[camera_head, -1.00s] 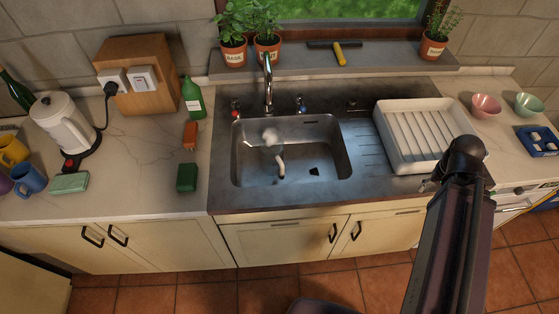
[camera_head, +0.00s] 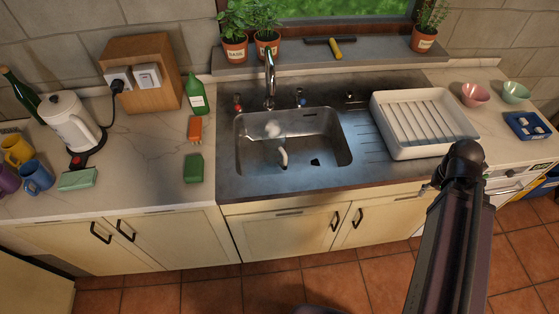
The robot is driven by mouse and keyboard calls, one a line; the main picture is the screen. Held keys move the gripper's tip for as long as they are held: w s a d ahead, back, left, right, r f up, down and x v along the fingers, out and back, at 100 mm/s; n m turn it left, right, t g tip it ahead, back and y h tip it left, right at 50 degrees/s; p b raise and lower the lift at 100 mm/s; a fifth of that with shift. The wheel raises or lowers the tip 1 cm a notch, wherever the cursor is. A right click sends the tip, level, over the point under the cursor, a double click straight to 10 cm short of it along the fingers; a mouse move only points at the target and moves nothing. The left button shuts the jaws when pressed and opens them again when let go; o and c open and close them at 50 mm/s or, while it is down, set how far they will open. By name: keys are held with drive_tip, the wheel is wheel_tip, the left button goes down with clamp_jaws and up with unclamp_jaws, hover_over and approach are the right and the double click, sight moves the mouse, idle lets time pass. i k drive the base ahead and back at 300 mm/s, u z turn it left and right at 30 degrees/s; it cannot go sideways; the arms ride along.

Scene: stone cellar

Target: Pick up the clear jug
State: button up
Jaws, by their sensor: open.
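A see-through vessel with a pale curved handle, which looks like the clear jug (camera_head: 283,157), is in the steel sink (camera_head: 240,160). Its walls are hard to make out against the metal, so I cannot tell whether it stands upright or lies tilted. My arm rises at the right, in front of the counter edge and the dish rack's near corner, well apart from the jug. My gripper cannot be made out; the arm hides whatever lies behind its upper joint.
The tap (camera_head: 270,80) rises behind the sink. A white dish rack (camera_head: 385,137) stands right of it. Left are a green sponge-like block (camera_head: 194,168), an orange item (camera_head: 195,129), a green bottle (camera_head: 195,94) and a white kettle (camera_head: 72,122). Bare worktop lies between kettle and block.

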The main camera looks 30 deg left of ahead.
sight(274, 139)
drive_tip(key=z, duration=0.05)
drive_tip(key=k, duration=1.4)
drive_tip(key=u, duration=1.7)
drive_tip(key=i, duration=1)
drive_tip(key=z, duration=0.05)
